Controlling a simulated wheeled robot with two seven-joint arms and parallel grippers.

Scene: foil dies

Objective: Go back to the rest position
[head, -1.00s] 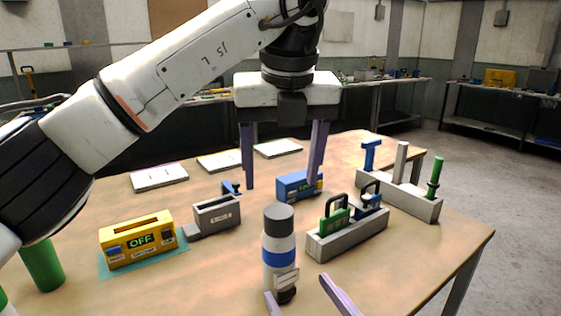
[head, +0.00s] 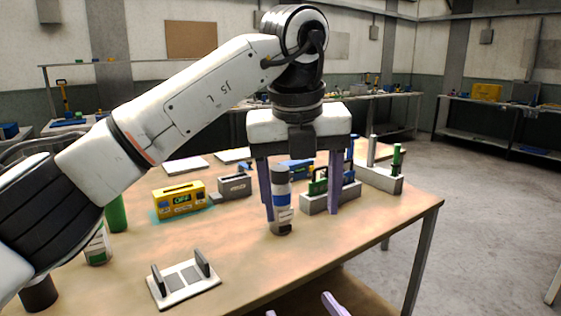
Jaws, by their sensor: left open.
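My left gripper (head: 302,213) hangs fingers-down over the table (head: 250,262), its two lavender fingers wide apart with nothing held between them. Its left finger shows just beside and behind a white bottle (head: 281,222) with a grey cap and blue band. Its right finger overlaps the grey holder (head: 318,203) with green and dark-handled pieces in the view. I cannot tell whether the fingers touch anything. Only the fingertips of my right gripper (head: 303,308) show at the bottom edge, apart, with nothing seen between them; the rest is out of view.
A yellow OFF box (head: 180,199), grey slotted box (head: 234,187) and blue box (head: 298,169) stand further back. A grey rack (head: 378,180) with posts is at right. A white stand (head: 185,283) is at front left, near a green cylinder (head: 116,214). The front middle is clear.

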